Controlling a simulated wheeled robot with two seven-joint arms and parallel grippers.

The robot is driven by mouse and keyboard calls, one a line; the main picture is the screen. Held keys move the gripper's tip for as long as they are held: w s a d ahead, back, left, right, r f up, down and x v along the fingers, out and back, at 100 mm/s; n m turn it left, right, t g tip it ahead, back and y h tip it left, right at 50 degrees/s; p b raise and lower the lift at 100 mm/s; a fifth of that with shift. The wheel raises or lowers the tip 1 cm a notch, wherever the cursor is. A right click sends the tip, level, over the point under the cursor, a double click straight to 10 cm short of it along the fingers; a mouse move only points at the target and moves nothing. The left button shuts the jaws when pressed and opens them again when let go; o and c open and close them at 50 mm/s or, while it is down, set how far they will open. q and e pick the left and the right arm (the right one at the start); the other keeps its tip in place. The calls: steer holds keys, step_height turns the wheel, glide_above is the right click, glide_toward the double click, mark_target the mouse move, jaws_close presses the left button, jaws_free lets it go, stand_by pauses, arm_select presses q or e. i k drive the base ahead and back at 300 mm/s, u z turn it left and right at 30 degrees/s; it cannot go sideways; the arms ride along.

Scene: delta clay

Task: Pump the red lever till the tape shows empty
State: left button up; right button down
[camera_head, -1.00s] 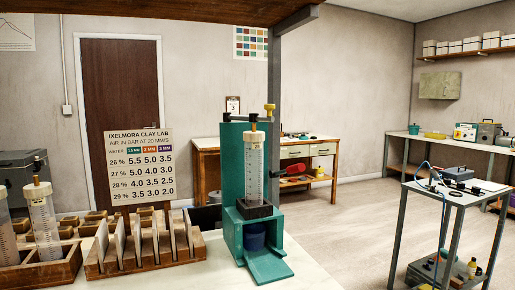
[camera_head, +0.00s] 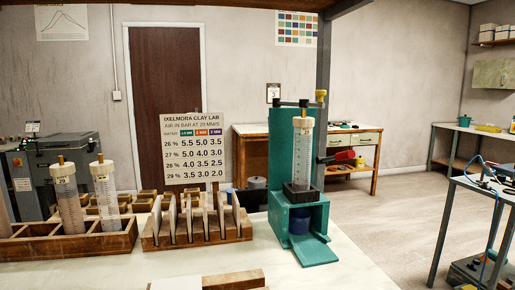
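A red-handled lever (camera_head: 345,155) sticks out to the right of the teal press (camera_head: 283,150), with a dark rod running toward the press. The lever looks fixed to the press, though the joint is hard to see. A clear graduated cylinder (camera_head: 303,155) with a pale cap stands upright in the press. A dark blue round piece (camera_head: 299,221) sits in the opening below it. No tape can be made out. Neither of my grippers is in view.
A wooden rack (camera_head: 195,225) of upright plates stands left of the press, before a chart sign (camera_head: 193,145). A box with capped cylinders (camera_head: 75,240) is at the left. The pale bench top (camera_head: 330,275) is clear in front of the press.

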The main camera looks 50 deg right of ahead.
mark_target(350, 153)
steer(key=u, duration=1.9)
steer(key=k, duration=2.15)
steer(key=z, duration=1.3)
